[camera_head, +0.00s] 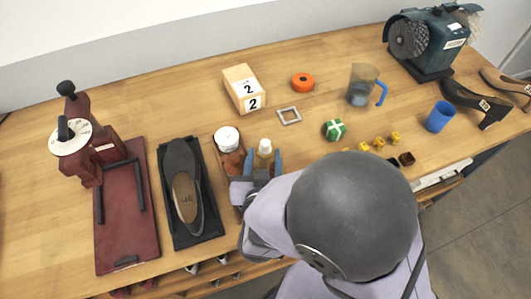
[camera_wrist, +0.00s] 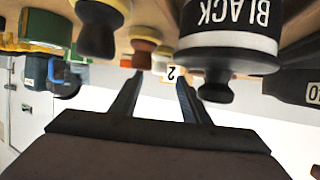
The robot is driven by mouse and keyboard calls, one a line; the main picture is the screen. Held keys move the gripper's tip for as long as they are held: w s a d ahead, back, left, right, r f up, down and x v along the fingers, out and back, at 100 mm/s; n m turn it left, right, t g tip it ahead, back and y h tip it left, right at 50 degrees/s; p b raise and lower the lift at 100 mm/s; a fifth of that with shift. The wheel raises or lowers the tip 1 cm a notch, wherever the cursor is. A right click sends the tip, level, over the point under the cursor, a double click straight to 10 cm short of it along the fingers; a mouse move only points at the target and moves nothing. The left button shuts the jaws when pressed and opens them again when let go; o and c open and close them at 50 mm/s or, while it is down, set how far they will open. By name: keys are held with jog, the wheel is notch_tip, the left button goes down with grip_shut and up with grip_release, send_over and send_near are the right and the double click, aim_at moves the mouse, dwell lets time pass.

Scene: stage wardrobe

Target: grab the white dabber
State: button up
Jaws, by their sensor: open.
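A small cream-white knobbed piece (camera_head: 265,147), which looks like the white dabber, stands near the front edge of the table in the head view. My gripper (camera_head: 263,162) is open there, its blue-grey fingers showing to either side of it. I cannot tell whether they touch it. In the wrist view, which is upside down, the fingers (camera_wrist: 157,88) are apart with nothing clearly held between them. A yellowish piece with a dark knob (camera_wrist: 99,25) shows beyond them, left of centre.
A black tray with a shoe (camera_head: 184,195) lies left of my gripper. A green-and-white item (camera_head: 334,130), a jug (camera_head: 361,85) and a blue cup (camera_head: 439,117) stand right.

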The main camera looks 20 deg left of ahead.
aim_at(265, 146)
jog(key=shift+x, duration=0.75)
jog(key=shift+p+x, duration=0.55)
jog(key=shift+x, duration=2)
grip_shut()
